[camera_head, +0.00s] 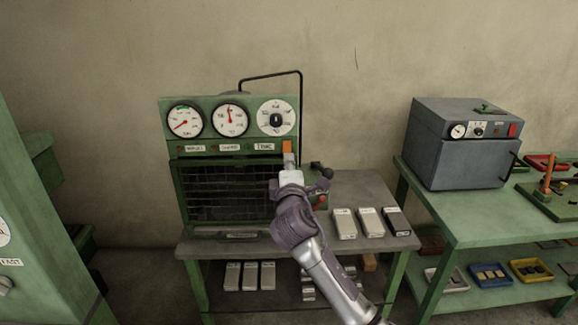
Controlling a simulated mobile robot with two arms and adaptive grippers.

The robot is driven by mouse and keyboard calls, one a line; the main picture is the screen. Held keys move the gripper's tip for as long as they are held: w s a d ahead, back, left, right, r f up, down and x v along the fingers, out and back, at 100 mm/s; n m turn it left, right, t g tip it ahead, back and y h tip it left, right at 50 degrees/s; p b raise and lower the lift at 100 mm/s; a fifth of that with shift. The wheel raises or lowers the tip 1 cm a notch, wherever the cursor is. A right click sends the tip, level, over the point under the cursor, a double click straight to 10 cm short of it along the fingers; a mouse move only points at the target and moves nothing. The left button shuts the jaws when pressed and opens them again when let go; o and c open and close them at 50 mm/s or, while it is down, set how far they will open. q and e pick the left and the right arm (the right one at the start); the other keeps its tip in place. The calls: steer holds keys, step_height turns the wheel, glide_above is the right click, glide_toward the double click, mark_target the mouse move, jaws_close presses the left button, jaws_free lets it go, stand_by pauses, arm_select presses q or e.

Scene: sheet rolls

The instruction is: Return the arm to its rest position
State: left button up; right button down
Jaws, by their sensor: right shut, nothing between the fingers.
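My right arm comes up from the bottom right, and its gripper (289,160) is shut and empty. In the picture the fingertips lie over the front of the green gauge panel (213,104), just below the rightmost dial and beside the "TIME" label. An orange piece (287,146) shows right at the fingertips; I cannot tell whether they touch it. My left gripper does not show.
The panel stands on a table (350,190) with several pale boxes (344,224) on its right side. A dark mesh front (225,190) is below the dials. A grey oven box (458,145) sits on the green bench (440,195) at right. A green cabinet (40,230) stands left.

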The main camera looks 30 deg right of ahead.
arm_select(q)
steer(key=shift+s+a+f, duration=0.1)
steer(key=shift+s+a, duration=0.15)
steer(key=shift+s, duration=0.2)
arm_select(e)
steer(key=shift+f, duration=0.1)
